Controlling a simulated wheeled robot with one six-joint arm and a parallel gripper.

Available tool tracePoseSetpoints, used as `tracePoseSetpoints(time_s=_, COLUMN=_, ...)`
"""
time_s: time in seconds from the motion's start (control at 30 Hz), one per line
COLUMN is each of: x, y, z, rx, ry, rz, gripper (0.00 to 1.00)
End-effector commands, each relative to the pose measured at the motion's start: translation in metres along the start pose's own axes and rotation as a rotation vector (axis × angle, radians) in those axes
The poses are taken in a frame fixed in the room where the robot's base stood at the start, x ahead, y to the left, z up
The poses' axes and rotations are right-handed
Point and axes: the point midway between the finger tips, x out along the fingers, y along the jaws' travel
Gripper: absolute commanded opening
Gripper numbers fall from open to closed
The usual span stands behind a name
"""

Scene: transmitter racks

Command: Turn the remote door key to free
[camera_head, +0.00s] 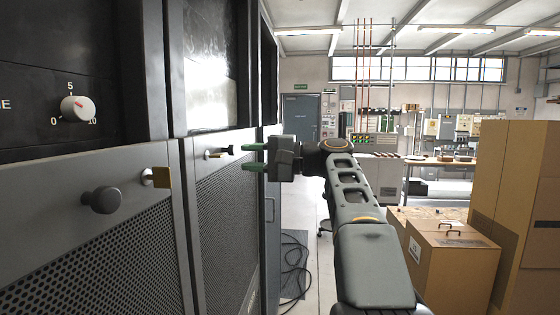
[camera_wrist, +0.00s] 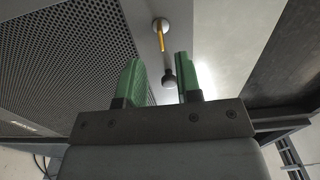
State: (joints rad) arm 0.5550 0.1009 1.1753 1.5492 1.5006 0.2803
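My gripper (camera_head: 255,156) has two green fingers that point left, toward the rack fronts. In the wrist view my gripper (camera_wrist: 160,80) is open, its fingers apart with nothing held. A yellow key (camera_wrist: 161,40) in a round silver lock shows ahead of the fingertips. A dark round knob (camera_wrist: 169,79) appears between the fingers, apart from them. In the head view a small dark knob and lock fitting (camera_head: 219,152) sits on the farther rack door, just left of my fingertips. A nearer door bears another lock with a brass-coloured key (camera_head: 160,177). No label shows which key is the remote one.
The nearer rack has a large dark knob (camera_head: 101,200) and a white dial (camera_head: 77,108) marked 0, 5 and 10. Cardboard boxes (camera_head: 452,262) stand on the right. A black cable (camera_head: 297,262) lies on the floor. The aisle between is partly clear.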

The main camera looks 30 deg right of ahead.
Motion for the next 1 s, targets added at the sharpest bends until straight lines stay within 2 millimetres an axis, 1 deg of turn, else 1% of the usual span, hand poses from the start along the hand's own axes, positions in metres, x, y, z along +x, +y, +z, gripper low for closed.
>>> tracePoseSetpoints(time_s=0.03, x=-0.012, y=0.001, z=-0.001, rx=0.000, ry=0.005, rz=-0.001, gripper=0.32)
tracePoseSetpoints(time_s=0.2, x=-0.042, y=0.000, z=-0.001, rx=0.000, ry=0.004, rz=0.000, gripper=0.32)
tracePoseSetpoints(time_s=0.3, x=-0.056, y=0.000, z=-0.001, rx=0.000, ry=0.004, rz=0.000, gripper=0.32)
tracePoseSetpoints(time_s=0.4, x=-0.065, y=0.000, z=-0.001, rx=0.000, ry=0.002, rz=0.000, gripper=0.32)
tracePoseSetpoints(time_s=0.6, x=-0.074, y=0.000, z=0.000, rx=-0.001, ry=0.000, rz=0.000, gripper=0.32)
tracePoseSetpoints(time_s=1.0, x=-0.074, y=0.000, z=0.000, rx=-0.001, ry=0.000, rz=0.000, gripper=0.32)
